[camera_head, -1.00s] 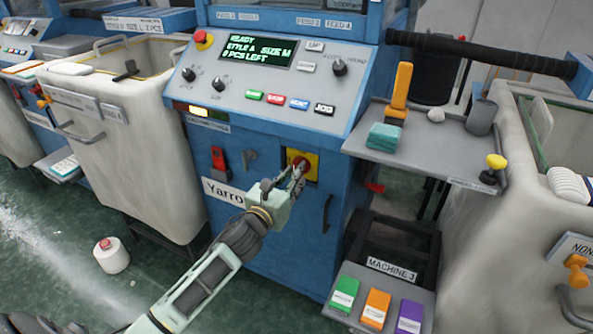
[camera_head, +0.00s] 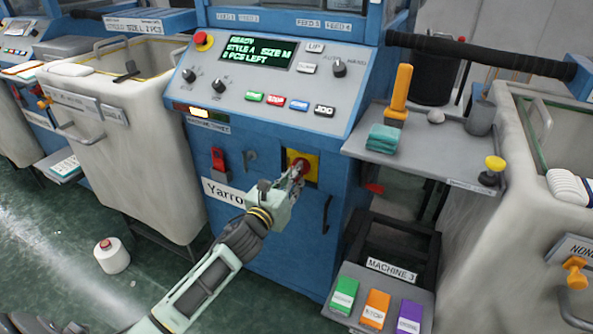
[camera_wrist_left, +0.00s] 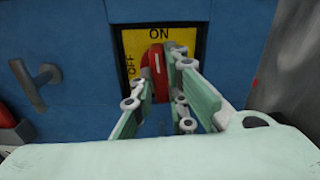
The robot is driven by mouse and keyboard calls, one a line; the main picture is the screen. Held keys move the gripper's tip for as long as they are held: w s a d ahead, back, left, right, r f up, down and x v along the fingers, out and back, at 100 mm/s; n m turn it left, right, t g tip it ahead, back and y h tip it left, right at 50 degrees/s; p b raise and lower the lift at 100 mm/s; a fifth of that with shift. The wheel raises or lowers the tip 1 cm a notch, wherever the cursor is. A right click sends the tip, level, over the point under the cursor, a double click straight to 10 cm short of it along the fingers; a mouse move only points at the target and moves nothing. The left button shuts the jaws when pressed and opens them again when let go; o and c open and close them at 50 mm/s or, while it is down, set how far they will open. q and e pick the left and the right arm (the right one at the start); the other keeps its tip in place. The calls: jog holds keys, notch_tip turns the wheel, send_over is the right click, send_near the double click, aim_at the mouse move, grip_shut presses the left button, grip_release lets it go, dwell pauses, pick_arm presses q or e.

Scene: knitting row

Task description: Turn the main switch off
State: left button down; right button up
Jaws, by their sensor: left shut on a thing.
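The main switch is a red rotary handle (camera_wrist_left: 154,68) on a yellow plate (camera_wrist_left: 132,42), set in the blue front of the machine below the control panel. The plate reads ON at the top and OFF at the left side. In the left wrist view the handle stands nearly upright, with its upper end near ON. My left gripper (camera_head: 297,170) is at the switch and shut on the red handle; its fingers (camera_wrist_left: 163,83) lie either side of it and hide part of it. In the head view the gripper covers much of the handle. My right gripper is not in view.
A red-handled device (camera_head: 218,160) and a grey handle (camera_wrist_left: 35,82) sit left of the switch. A grey shelf (camera_head: 440,165) juts out at right. A pale bin (camera_head: 150,170) stands left.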

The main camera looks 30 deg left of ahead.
pick_arm(q)
jog(key=shift+n, duration=0.6)
jog(key=shift+n+p, duration=0.45)
jog(key=shift+n, duration=0.65)
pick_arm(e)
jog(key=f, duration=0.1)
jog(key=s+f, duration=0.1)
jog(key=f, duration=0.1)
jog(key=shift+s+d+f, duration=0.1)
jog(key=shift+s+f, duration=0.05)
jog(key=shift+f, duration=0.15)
